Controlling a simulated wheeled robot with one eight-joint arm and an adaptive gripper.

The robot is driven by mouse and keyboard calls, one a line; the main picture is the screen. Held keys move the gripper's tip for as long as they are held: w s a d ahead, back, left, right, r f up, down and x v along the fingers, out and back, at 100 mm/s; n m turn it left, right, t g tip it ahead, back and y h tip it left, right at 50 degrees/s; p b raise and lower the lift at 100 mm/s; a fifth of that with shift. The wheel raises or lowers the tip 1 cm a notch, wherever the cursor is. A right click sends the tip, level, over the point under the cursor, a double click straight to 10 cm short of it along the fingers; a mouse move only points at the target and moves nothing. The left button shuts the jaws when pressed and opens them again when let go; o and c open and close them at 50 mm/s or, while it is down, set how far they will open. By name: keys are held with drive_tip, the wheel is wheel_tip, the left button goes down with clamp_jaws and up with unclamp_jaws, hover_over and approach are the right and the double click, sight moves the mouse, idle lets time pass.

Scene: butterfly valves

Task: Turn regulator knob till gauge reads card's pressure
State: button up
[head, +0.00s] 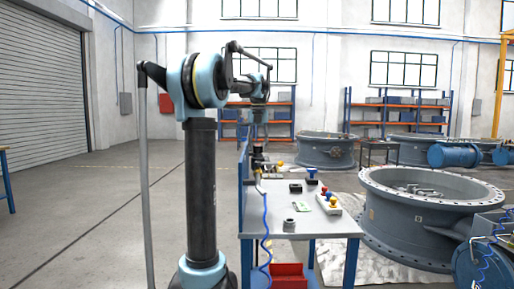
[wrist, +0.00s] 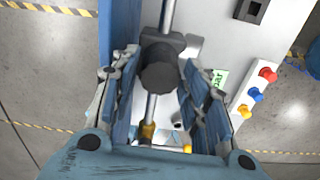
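The black regulator knob (wrist: 159,76) is in the middle of the wrist view, on a grey pipe line with a brass fitting (wrist: 148,131) below it. My gripper (wrist: 160,62) is open, its two blue fingers on either side of the knob with gaps showing. Whether the knob lies at fingertip depth I cannot tell. A card (wrist: 218,78) with green and partly visible "bar" lettering lies on the bench, partly hidden by the right finger. In the head view the card (head: 301,206) is too small to read. I cannot make out a gauge face or its reading.
The bench (head: 335,228) has blue legs and a blue back edge. A box with red, blue and yellow buttons (head: 328,203), a grey fitting (head: 289,225) and dark blocks (head: 296,187) stand on it. A blue hose (head: 266,235) hangs at its front. Large valve bodies (head: 430,215) stand right.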

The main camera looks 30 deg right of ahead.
sight(258, 146)
wheel_tip(258, 146, up, 12)
idle(0.7)
drive_tip(key=shift+w, duration=0.1)
idle(0.3)
drive_tip(key=s+a+f+n+t, duration=0.1)
drive_tip(key=s+a+f+n, duration=0.2)
drive_tip(key=a+f+n, duration=0.8)
drive_tip(key=s+a+f+n, duration=0.3)
drive_tip(key=a+f+n, duration=0.3)
drive_tip(key=a+n, duration=0.6)
drive_tip(key=s+a+f+n, duration=0.5)
drive_tip(key=f+n, duration=0.1)
drive_tip(key=f, duration=0.3)
drive_tip(key=s+a+f+n, duration=0.6)
drive_tip(key=f+n, duration=0.1)
drive_tip(key=f, duration=0.3)
drive_tip(key=s+a+f+n+t, duration=0.1)
drive_tip(key=s+a+f+n, duration=0.5)
drive_tip(key=f, duration=0.4)
drive_tip(key=shift+s+n, duration=0.2)
drive_tip(key=shift+n, duration=0.4)
